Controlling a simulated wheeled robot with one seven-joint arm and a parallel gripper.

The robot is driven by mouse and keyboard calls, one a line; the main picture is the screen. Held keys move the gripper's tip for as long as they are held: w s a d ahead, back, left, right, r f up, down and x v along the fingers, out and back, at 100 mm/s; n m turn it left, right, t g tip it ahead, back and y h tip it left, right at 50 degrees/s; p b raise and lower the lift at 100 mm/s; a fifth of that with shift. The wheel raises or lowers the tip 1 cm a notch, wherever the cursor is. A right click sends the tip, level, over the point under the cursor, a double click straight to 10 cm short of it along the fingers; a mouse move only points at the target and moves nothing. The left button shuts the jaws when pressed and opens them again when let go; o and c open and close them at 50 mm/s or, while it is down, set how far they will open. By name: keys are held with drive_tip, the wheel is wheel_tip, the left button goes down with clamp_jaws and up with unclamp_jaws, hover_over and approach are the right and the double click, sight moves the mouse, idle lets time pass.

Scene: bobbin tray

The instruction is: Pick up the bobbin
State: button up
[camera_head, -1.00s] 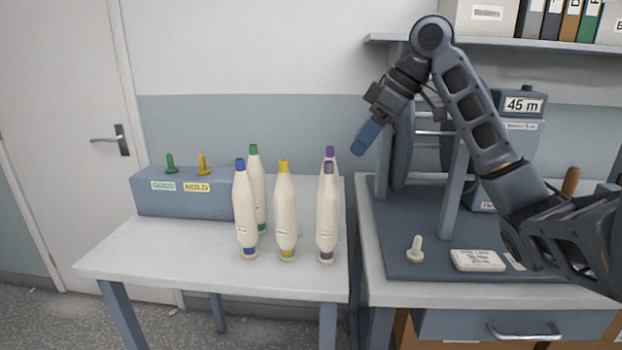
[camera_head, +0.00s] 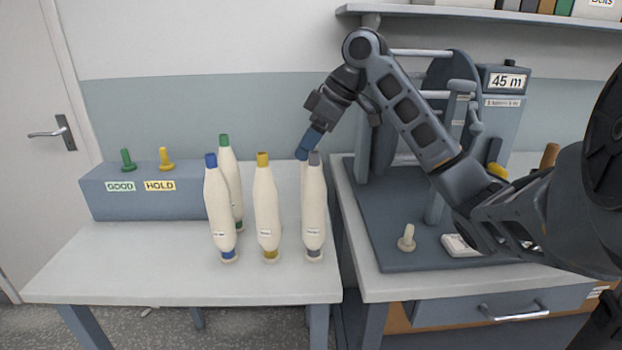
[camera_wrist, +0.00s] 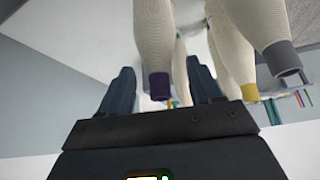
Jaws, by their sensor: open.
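Several cream bobbins stand upright on the white table. In the head view they have a blue tip (camera_head: 221,210), a green tip (camera_head: 230,180), a yellow tip (camera_head: 265,205) and a grey tip (camera_head: 314,205). A purple-tipped bobbin (camera_wrist: 158,86) shows in the wrist view, its tip between the fingers in the picture; I cannot tell whether they touch it. In the head view it is mostly hidden behind the grey-tipped one and my gripper. My gripper (camera_head: 308,146) is open, pointing down at the tops of the right-hand bobbins. Its fingers also show in the wrist view (camera_wrist: 160,88).
A blue-grey box (camera_head: 150,195) with a green and a yellow peg, labelled GOOD and HOLD, stands at the table's back left. A second bench (camera_head: 400,285) with a winding machine stands to the right. The white table's (camera_head: 130,260) front left is clear.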

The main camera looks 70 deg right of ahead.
drive_tip(key=shift+w+f, duration=0.2)
drive_tip(key=shift+f, duration=0.15)
clamp_jaws()
idle(0.4)
